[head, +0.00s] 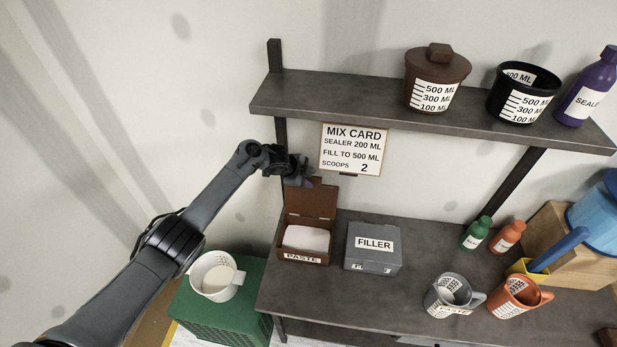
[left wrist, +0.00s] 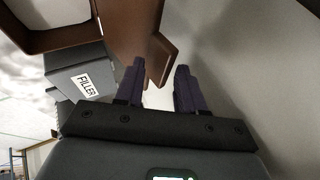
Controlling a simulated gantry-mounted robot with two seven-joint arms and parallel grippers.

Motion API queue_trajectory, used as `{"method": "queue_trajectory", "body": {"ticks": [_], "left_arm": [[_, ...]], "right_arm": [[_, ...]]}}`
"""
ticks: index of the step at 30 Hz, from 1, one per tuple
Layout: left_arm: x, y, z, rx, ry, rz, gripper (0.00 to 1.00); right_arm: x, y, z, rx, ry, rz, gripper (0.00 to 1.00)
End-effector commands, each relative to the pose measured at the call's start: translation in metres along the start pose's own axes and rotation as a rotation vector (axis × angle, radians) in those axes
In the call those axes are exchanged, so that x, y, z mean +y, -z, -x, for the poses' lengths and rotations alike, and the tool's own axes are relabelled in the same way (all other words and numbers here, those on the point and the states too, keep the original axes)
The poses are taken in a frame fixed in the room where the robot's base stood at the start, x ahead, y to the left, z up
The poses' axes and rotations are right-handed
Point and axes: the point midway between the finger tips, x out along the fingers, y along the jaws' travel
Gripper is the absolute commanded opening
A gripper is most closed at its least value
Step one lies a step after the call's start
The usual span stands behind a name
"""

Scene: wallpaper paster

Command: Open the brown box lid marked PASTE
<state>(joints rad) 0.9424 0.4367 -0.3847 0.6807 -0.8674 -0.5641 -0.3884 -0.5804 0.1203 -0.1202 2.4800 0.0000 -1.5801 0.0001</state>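The brown box marked PASTE (head: 304,257) stands at the left end of the lower shelf, white contents showing inside. Its brown lid (head: 311,203) stands raised, roughly upright, at the back of the box. My left gripper (head: 304,181) is at the lid's top edge, near its left corner. In the left wrist view, the fingers (left wrist: 160,88) are apart, with the brown lid (left wrist: 130,28) just beyond them and its lower corner near the left finger. Whether they touch it I cannot tell. My right gripper is not in view.
The grey FILLER box (head: 373,248) stands shut to the right of the brown box. The mix card (head: 350,150) hangs just above right of my left gripper, under the upper shelf (head: 350,100). A white jug (head: 215,278) sits on a green crate (head: 232,311) at lower left.

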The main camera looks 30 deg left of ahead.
Motion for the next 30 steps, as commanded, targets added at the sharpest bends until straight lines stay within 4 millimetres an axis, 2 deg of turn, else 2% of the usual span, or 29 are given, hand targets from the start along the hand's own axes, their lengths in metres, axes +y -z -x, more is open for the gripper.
{"method": "queue_trajectory", "body": {"ticks": [8, 14, 30], "left_arm": [[-0.001, 0.0, 0.002, 0.001, 0.001, 0.0, 0.38], [-0.002, 0.001, 0.015, 0.003, 0.003, -0.001, 0.38], [-0.001, 0.0, 0.09, 0.0, 0.003, -0.002, 0.38]], "right_arm": [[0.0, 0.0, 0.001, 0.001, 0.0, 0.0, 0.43], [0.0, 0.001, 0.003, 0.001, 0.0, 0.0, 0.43], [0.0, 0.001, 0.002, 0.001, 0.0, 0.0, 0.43]]}}
